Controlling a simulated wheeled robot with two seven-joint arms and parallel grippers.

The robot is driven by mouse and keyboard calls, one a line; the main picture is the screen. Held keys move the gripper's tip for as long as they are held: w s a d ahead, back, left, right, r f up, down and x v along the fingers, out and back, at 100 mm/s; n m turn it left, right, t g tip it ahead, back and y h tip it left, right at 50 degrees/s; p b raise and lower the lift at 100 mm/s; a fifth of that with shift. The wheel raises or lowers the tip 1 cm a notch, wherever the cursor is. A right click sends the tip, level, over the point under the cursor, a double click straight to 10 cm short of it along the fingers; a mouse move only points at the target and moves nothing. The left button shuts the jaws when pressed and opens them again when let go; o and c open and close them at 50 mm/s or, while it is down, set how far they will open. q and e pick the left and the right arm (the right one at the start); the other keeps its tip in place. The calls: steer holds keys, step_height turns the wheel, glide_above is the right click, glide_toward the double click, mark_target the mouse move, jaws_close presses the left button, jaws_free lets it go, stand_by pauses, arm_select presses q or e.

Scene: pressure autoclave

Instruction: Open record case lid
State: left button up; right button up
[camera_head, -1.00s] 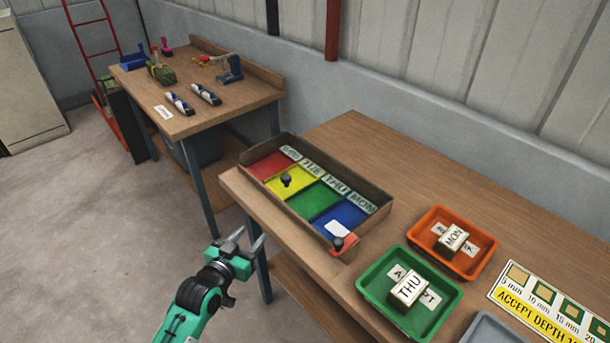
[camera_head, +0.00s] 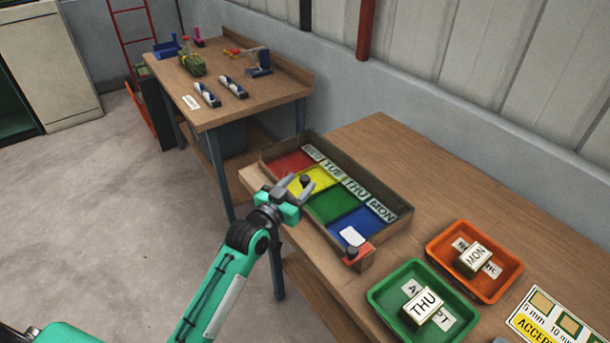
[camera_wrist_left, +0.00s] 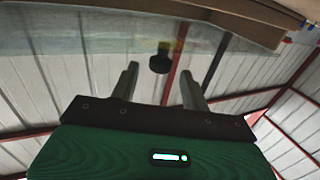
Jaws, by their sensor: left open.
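The record case (camera_head: 398,218) is a shallow wooden box on the near table, with red, yellow, green and blue compartments and day labels along its back. A small black knob (camera_head: 305,180) stands over the yellow compartment. In the left wrist view the knob (camera_wrist_left: 160,62) appears on a clear pane (camera_wrist_left: 70,38), which looks like the lid lying over the case. My left gripper (camera_head: 297,188) is open and empty at the case's front left edge, close to the knob. In the wrist view the knob shows between the fingertips, apart from both. My right gripper is out of view.
A red block with a black knob (camera_head: 354,254) sits at the case's front right corner. A green tray (camera_head: 385,295) and an orange tray (camera_head: 437,245) hold labelled blocks to the right. Another wooden table (camera_head: 215,115) with tools stands behind left. Floor on the left is clear.

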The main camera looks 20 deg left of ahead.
mark_target(305, 177)
arm_select(q)
steer(key=shift+x, duration=1.75)
jaws_close()
